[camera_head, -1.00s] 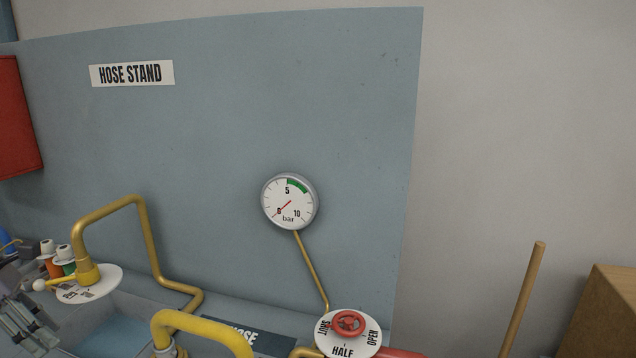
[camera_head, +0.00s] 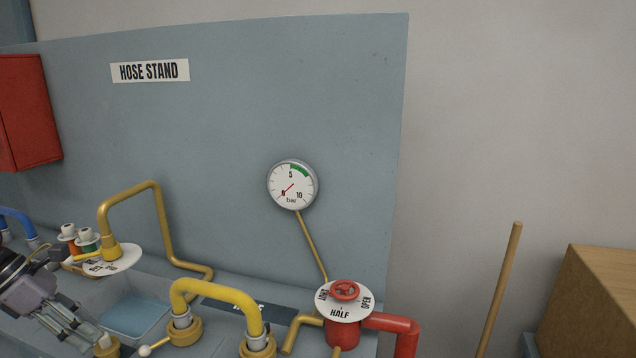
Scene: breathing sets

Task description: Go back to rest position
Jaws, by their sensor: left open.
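My left gripper (camera_head: 78,330) is at the lower left, over the bench front. Its fingers are apart and hold nothing that I can see. It is near the small yellow valve (camera_head: 110,248) with a white dial plate but apart from it. The right gripper is not in view. A red handwheel (camera_head: 345,290) sits on a white dial marked SHUT, HALF and OPEN. The round gauge (camera_head: 292,185) on the blue panel has its red needle near 0.
A yellow hose (camera_head: 217,289) arches between two couplings at the front. A basin (camera_head: 135,318) lies behind it to the left. A red pipe (camera_head: 405,328), a wooden stick (camera_head: 499,290) and a brown box (camera_head: 590,305) stand at right. A red cabinet (camera_head: 28,113) hangs at left.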

